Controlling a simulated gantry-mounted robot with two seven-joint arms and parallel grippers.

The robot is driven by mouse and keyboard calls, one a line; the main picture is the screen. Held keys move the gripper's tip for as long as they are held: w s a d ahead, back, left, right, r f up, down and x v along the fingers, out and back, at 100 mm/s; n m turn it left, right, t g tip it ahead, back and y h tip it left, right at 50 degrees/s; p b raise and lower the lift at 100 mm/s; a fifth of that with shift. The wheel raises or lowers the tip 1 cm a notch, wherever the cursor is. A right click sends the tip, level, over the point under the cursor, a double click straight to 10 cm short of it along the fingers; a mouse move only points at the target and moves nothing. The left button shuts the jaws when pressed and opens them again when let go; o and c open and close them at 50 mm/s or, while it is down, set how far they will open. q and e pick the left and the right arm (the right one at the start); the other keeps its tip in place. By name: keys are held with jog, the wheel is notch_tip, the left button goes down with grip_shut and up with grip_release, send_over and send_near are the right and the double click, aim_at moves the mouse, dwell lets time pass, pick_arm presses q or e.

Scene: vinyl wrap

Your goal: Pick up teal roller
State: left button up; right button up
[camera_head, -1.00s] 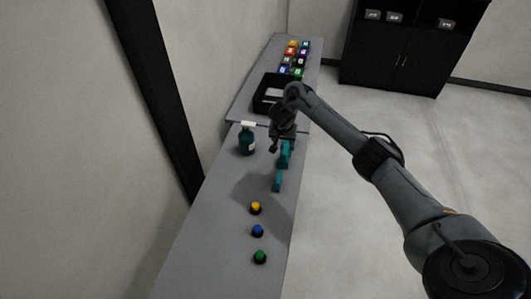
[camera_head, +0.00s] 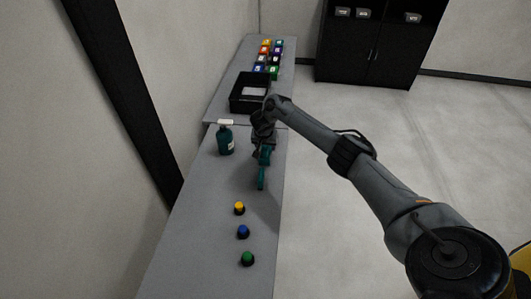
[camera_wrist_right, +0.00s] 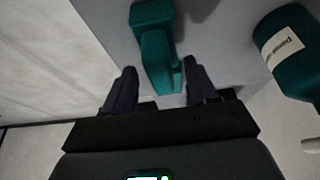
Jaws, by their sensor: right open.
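The teal roller (camera_head: 261,178) lies on the grey table near its right edge, partly hidden by my right gripper in the head view. In the right wrist view the teal roller (camera_wrist_right: 158,48) reaches down between the two fingers. My right gripper (camera_head: 263,150) is over the roller's far end. In the wrist view its fingers (camera_wrist_right: 158,85) are spread, one on each side of the teal part, with gaps visible. My left gripper is not in view.
A teal spray bottle (camera_head: 225,140) stands left of the right gripper; it also shows in the wrist view (camera_wrist_right: 290,52). Yellow (camera_head: 239,208), blue (camera_head: 243,232) and green (camera_head: 247,259) knobs sit nearer. A black tray (camera_head: 236,104) and several coloured items stand farther back.

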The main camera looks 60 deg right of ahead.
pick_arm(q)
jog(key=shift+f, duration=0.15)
pick_arm(e)
jog(key=shift+w+d+f, duration=0.15)
jog(key=shift+d+f, duration=0.05)
jog(key=shift+f, duration=0.25)
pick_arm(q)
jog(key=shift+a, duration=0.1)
pick_arm(e)
grip_shut()
jog(key=shift+r, duration=0.1)
jog(key=shift+r, duration=0.55)
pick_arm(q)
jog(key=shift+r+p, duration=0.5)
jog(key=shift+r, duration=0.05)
pick_arm(e)
jog(key=r, duration=0.3)
jog(key=shift+s+d+r, duration=0.25)
jog(key=shift+s+d, duration=0.15)
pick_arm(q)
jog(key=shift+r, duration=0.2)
pick_arm(e)
jog(key=s+d+r, duration=0.6)
jog(key=s, duration=0.2)
jog(key=shift+s+d, duration=0.15)
jog(key=shift+d, duration=0.15)
jog(key=shift+r, duration=0.1)
